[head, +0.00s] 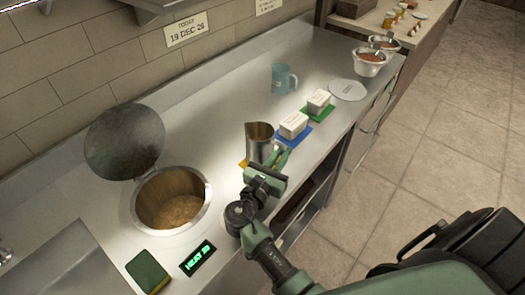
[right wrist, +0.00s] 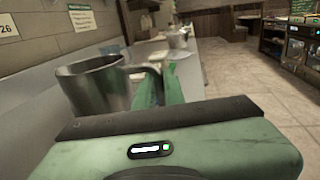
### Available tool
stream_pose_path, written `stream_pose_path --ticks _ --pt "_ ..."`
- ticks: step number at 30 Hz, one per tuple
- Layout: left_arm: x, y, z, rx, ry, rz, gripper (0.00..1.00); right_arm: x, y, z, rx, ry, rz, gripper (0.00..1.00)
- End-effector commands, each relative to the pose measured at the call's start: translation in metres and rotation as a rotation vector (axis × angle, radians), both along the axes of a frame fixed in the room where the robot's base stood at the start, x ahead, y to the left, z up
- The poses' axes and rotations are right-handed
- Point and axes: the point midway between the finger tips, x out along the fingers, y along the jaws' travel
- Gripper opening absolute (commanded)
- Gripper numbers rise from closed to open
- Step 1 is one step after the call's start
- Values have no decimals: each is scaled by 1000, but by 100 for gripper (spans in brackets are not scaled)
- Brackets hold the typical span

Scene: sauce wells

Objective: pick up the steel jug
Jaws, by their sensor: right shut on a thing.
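The steel jug (head: 258,141) is upright near the middle of the steel counter, by a yellow mat (head: 243,163) that shows at its lower left. It is large in the right wrist view (right wrist: 90,88), with its handle (right wrist: 155,68) toward the fingers. My right gripper (head: 281,158) is at the jug's handle side and shut on the handle; its green fingers also show in the right wrist view (right wrist: 160,92). I cannot tell whether the jug's base touches the counter. My left gripper is not in view.
An open well (head: 142,212) holds brown sauce, its round lid (head: 124,140) raised. White blocks (head: 294,123) on coloured mats stand close behind the jug. A blue translucent jug (head: 281,79), a white disc (head: 348,89) and steel bowls (head: 369,66) are farther back. A sponge (head: 147,270) lies in front.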

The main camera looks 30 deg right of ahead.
Motion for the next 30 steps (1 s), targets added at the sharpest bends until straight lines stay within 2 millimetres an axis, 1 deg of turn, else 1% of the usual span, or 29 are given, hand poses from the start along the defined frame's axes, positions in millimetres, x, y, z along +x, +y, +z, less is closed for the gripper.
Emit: stream_pose_path --ticks 1,15,30 --pt "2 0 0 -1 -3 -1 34 -1 0 -4 4 8 0 0" --pt "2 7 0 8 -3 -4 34 -1 0 -6 6 11 0 0" --pt "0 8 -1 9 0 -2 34 -1 1 -5 6 10 1 0"
